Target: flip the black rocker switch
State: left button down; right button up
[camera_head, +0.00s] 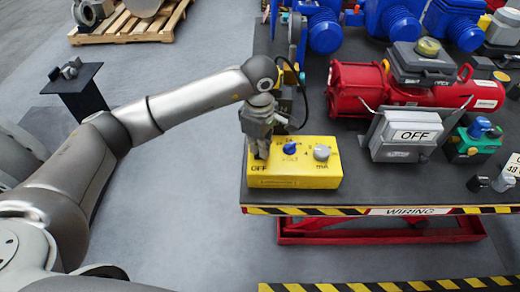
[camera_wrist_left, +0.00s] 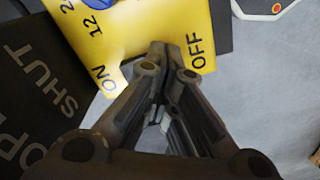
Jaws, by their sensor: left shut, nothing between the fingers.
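The yellow control box (camera_head: 319,181) sits at the front left corner of the workbench. It carries a blue knob (camera_head: 289,148), a grey knob (camera_head: 321,153) and an OFF label. My left gripper (camera_head: 261,154) is shut and empty, pointing down at the left end of the box top. In the left wrist view the closed fingertips (camera_wrist_left: 160,52) lie over the yellow face (camera_wrist_left: 128,22), between the ON and OFF labels. The black rocker switch is hidden behind the fingers there; whether they touch it I cannot tell. My right gripper is not in view.
A grey box marked OFF (camera_head: 404,134) and a red actuator (camera_head: 360,90) stand right of the yellow box. Blue actuators (camera_head: 396,20) are behind. Striped tape (camera_head: 330,210) marks the bench's front edge.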

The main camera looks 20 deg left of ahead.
pick_arm(q)
jog(key=shift+s+f, duration=0.1)
jog(key=shift+f, duration=0.05)
jog(key=shift+r+p, duration=0.55)
jog(key=shift+r, duration=0.55)
jog(key=shift+r+p, duration=0.95)
jog(key=shift+r, duration=1.5)
